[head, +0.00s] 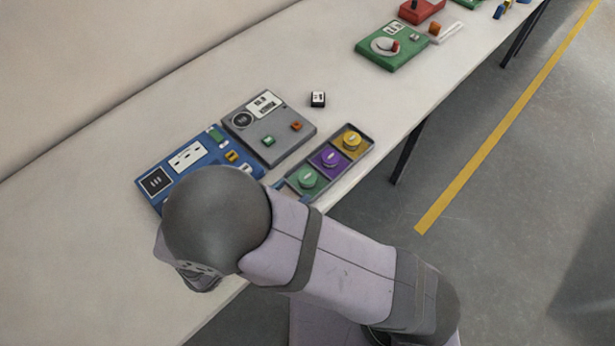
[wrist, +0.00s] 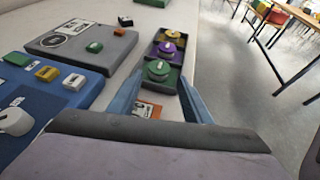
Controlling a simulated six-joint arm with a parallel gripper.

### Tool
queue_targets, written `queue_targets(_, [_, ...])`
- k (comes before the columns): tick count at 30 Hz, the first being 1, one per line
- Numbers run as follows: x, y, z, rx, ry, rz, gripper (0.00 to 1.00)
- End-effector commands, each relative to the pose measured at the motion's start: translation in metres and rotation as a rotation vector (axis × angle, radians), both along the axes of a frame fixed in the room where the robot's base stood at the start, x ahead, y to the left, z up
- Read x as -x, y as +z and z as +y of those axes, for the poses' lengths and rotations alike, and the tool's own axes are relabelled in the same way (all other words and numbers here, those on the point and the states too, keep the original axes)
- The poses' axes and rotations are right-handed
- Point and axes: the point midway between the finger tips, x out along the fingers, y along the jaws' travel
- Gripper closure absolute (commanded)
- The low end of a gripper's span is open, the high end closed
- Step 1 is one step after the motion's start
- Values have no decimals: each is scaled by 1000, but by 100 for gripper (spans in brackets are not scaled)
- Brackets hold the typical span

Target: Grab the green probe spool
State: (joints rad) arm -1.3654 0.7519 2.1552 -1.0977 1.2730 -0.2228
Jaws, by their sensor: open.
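The green probe spool (head: 308,178) sits in the nearest compartment of a dark tray (head: 368,143). The purple spool (head: 331,158) is in the middle compartment and the yellow spool (head: 351,139) in the far one. In the wrist view the green spool (wrist: 158,70) lies ahead of my gripper (wrist: 158,88), in line with the gap between its two blue fingers. The fingers are spread and empty.
A blue panel (head: 160,208) and a grey panel (head: 283,146) lie left of the tray. A small black-and-white block (head: 318,99) stands behind it. An orange label (wrist: 148,110) lies between the fingers in the wrist view. The table's edge runs close along the tray's right side.

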Motion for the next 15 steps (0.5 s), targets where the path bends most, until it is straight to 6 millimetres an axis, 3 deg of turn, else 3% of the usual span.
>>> queue_targets(15, [-16,-8,-8,5,13,-2,55])
